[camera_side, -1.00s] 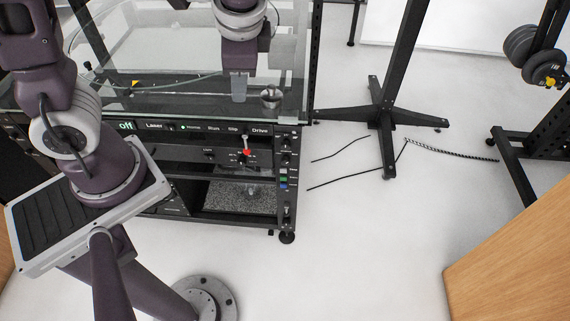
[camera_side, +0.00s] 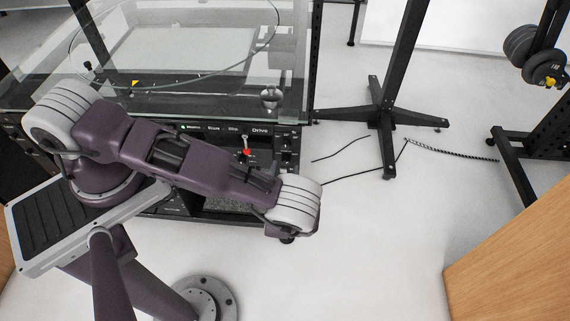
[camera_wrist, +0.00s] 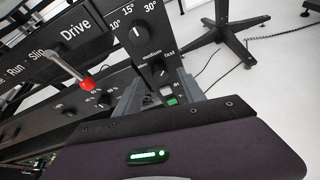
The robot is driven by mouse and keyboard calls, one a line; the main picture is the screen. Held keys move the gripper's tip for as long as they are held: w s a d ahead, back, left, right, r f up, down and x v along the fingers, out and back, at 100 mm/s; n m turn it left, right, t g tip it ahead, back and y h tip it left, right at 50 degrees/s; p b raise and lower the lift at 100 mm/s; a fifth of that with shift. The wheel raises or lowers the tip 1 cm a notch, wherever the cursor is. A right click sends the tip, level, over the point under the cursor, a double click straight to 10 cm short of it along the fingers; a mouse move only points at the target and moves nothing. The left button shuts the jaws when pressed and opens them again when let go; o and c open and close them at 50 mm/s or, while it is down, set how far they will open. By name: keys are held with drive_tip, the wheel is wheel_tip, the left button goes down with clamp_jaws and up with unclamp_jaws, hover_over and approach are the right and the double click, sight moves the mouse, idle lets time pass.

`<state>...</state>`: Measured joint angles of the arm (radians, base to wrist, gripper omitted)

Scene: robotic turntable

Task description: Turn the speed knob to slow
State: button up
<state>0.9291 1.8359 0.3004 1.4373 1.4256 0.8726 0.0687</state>
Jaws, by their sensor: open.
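The speed knob (camera_wrist: 161,71) is a small dark dial on the black panel in the wrist view, below the labels "medium" and "fast". My gripper (camera_wrist: 158,95) shows as grey fingers just below the knob. The fingers are open and appear empty, and I cannot tell whether they touch the knob. In the side view my arm's end hides the gripper and the lower part of the control column.
An angle knob (camera_wrist: 138,31) marked 10°, 15°, 30° sits above the speed knob. A red-tipped lever (camera_wrist: 72,71) sticks out to the left; it also shows in the side view (camera_side: 246,146). A green button (camera_wrist: 171,101) is close below.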

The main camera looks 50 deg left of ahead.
sight(284, 163)
drive_tip(key=shift+x, duration=1.45)
clamp_jaws()
drive_tip(key=n+t+h, duration=0.1)
drive_tip(key=n, duration=0.1)
drive_tip(key=n+t, duration=0.1)
drive_tip(key=n, duration=0.1)
drive_tip(key=shift+s+a+h, duration=0.15)
drive_tip(key=shift+s+h, duration=0.05)
drive_tip(key=shift+h, duration=0.2)
drive_tip(key=n+t, duration=0.1)
drive_tip(key=n, duration=0.2)
drive_tip(key=shift+a+f+t+h, duration=0.15)
drive_tip(key=shift+t+h, duration=0.15)
drive_tip(key=shift+t, duration=0.1)
drive_tip(key=shift+n+t, duration=0.4)
drive_tip(key=shift+n, duration=0.3)
drive_tip(key=shift+h, duration=0.3)
